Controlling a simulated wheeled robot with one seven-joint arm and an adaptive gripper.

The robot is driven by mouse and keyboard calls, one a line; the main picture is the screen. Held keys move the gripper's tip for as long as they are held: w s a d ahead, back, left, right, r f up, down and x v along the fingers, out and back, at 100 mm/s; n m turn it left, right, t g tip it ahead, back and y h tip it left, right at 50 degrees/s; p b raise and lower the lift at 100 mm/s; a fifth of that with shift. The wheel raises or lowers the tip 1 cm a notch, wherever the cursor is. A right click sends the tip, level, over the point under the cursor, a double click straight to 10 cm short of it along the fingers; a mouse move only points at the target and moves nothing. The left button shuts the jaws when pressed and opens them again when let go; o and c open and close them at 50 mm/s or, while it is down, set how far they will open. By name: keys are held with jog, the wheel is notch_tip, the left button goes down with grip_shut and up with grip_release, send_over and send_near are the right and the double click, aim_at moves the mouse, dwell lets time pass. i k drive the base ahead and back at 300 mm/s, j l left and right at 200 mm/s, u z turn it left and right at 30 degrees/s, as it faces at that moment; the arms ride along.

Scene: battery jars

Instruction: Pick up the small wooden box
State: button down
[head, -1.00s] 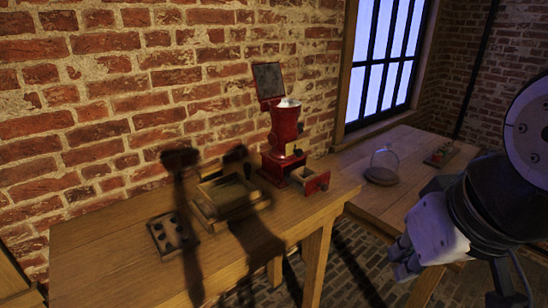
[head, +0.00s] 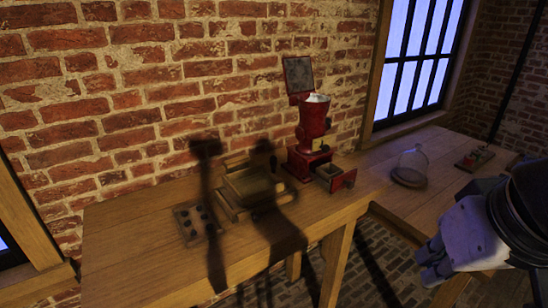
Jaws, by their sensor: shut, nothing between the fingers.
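A low wooden box-like piece with a raised frame (head: 252,186) sits on the wooden table near the brick wall. It is the most box-like wooden thing in view, but shadow hides its details and I cannot tell for sure that it is the small wooden box. My gripper (head: 432,266) is at the right, in front of the tables and well apart from this piece. Its fingers are shut and hold nothing.
A red grinder (head: 313,122) with an open drawer (head: 336,177) stands right of the wooden piece. A dark plate with round holes (head: 198,222) lies left of it. A glass dome (head: 411,163) is on the right table. The near table's left part (head: 125,240) is clear.

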aim_at(329, 170)
jog(key=i+u, duration=0.25)
jog(key=i, duration=0.35)
jog(key=i+l+u, duration=0.2)
jog(key=i, duration=0.35)
